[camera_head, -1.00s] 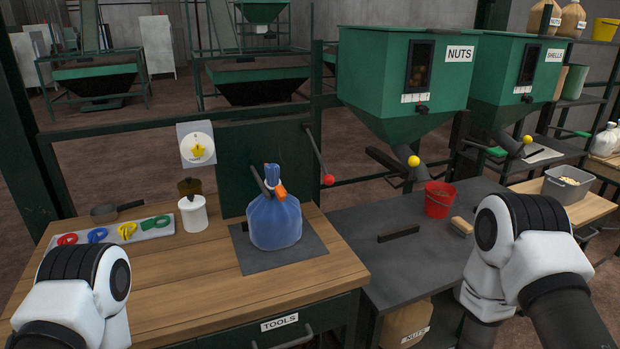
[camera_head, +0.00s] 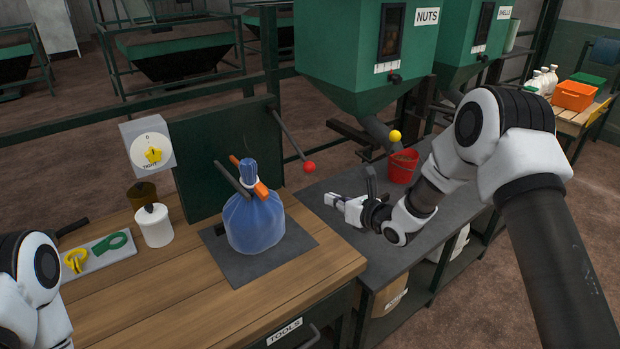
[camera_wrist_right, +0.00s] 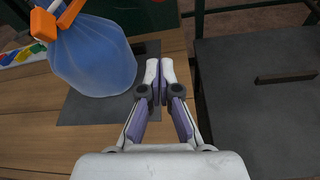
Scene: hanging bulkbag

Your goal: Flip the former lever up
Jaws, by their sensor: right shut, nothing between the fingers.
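A dark lever with a red ball knob (camera_head: 309,167) sticks out of the dark green panel (camera_head: 228,160) behind the wooden table and slants downward. My right gripper (camera_head: 332,199) is shut and empty, in front of and below the red knob, right of the bag. My left gripper is out of view; only that arm shows.
A dial box (camera_head: 148,146) and white pot (camera_head: 153,225) stand left of the bag. A green hopper marked NUTS (camera_head: 350,50) has a yellow-knobbed lever (camera_head: 395,136), with a red bucket (camera_head: 403,166) below. The dark side table (camera_head: 390,262) lies right of the wooden table.

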